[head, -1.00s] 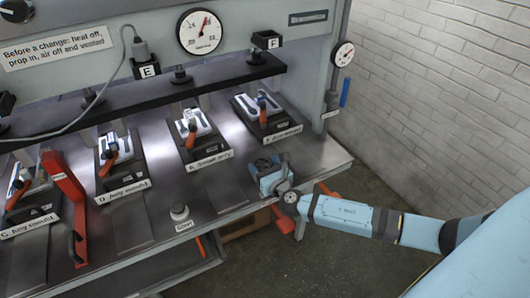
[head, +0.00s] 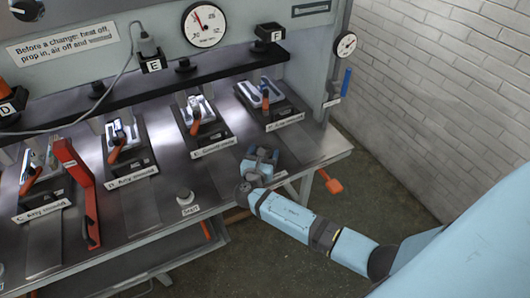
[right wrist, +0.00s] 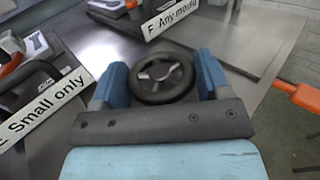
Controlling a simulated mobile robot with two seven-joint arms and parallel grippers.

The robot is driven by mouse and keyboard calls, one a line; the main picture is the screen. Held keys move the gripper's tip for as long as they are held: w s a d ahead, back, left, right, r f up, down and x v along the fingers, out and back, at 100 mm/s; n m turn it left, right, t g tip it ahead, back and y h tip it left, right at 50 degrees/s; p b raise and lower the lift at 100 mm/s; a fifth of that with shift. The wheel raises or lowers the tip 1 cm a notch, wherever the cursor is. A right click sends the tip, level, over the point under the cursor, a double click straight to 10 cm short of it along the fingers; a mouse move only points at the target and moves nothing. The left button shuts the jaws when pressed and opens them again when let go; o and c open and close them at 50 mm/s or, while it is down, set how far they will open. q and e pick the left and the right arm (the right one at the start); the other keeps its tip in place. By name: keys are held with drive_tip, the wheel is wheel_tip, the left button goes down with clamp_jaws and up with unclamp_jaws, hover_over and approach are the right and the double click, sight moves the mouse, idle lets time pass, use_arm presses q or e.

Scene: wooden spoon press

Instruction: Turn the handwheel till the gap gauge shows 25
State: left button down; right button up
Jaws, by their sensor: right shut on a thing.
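The handwheel (right wrist: 160,78) is a dark round wheel with metal spokes. In the right wrist view it sits between the two blue fingers of my right gripper (right wrist: 162,82), which is shut on its rim. In the head view the right gripper (head: 262,158) is at the bench's right front, and hides the wheel. A large white dial (head: 204,25) is on the machine's upper front, its red needle pointing up and slightly left; its small lettering is too small to read. A smaller dial (head: 346,44) is on the right side. My left gripper is not in view.
Several mould stations with orange-handled clamps line the bench (head: 165,205). A red prop bar (head: 76,175) stands at left, a start button (head: 185,195) at the front. An orange handle (head: 329,182) juts out at the right edge. The floor at right is clear.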

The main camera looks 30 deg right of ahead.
drive_tip(key=shift+w+a+r+m+g+h, duration=0.15)
drive_tip(key=shift+m+g+h, duration=0.15)
drive_tip(key=shift+g, duration=0.1)
drive_tip(key=o, duration=0.7)
drive_tip(key=shift+w+a, duration=0.1)
drive_tip(key=shift+s, duration=0.25)
drive_tip(key=b+v, duration=0.1)
drive_tip(key=v, duration=1.2)
drive_tip(key=shift+a+b, duration=0.2)
drive_tip(key=shift+b, duration=0.1)
